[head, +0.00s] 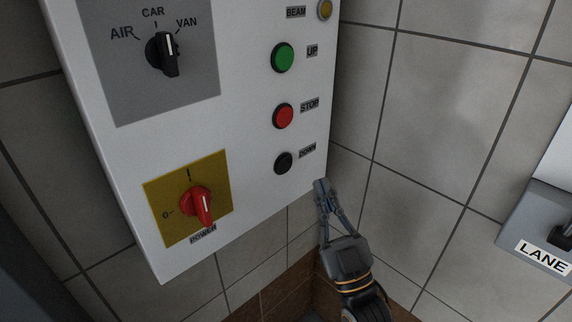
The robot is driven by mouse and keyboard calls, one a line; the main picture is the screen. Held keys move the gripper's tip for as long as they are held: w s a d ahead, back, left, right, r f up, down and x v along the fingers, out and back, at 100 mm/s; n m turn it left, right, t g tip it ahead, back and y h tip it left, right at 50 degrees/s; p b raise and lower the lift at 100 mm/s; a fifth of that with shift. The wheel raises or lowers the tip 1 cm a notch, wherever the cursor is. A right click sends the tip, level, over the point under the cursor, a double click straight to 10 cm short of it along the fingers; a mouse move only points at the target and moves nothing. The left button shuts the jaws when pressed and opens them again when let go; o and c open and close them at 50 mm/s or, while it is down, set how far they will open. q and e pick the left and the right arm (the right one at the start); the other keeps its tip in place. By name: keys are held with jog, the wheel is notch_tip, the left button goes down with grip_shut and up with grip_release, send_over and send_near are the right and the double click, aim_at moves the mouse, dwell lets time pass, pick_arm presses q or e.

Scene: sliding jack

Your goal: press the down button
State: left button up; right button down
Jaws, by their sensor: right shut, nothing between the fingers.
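The black down button (283,163) sits at the lower right of the white control panel (140,150), left of its "DOWN" label (307,150). My right gripper (321,186) is shut and empty, with its fingertips at the panel's lower right corner. The fingertips are below and to the right of the down button, apart from it in the picture. How far they are from the panel's face is hard to tell. My left gripper is out of view.
The red stop button (283,116) and green up button (282,57) are above the down button. A red power switch (198,205) on a yellow plate and a black selector knob (163,54) are to the left. A grey "LANE" box (538,228) is at the right. Tiled wall lies between.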

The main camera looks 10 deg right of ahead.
aim_at(284, 164)
jog(key=shift+w+a, duration=0.55)
jog(key=shift+w, duration=0.3)
jog(key=shift+w+a, duration=0.5)
jog(key=shift+w, duration=0.3)
jog(key=shift+w+a, duration=0.55)
jog(key=shift+w, duration=0.3)
jog(key=shift+w, duration=0.1)
jog(key=shift+w+a, duration=0.2)
jog(key=shift+w, duration=0.05)
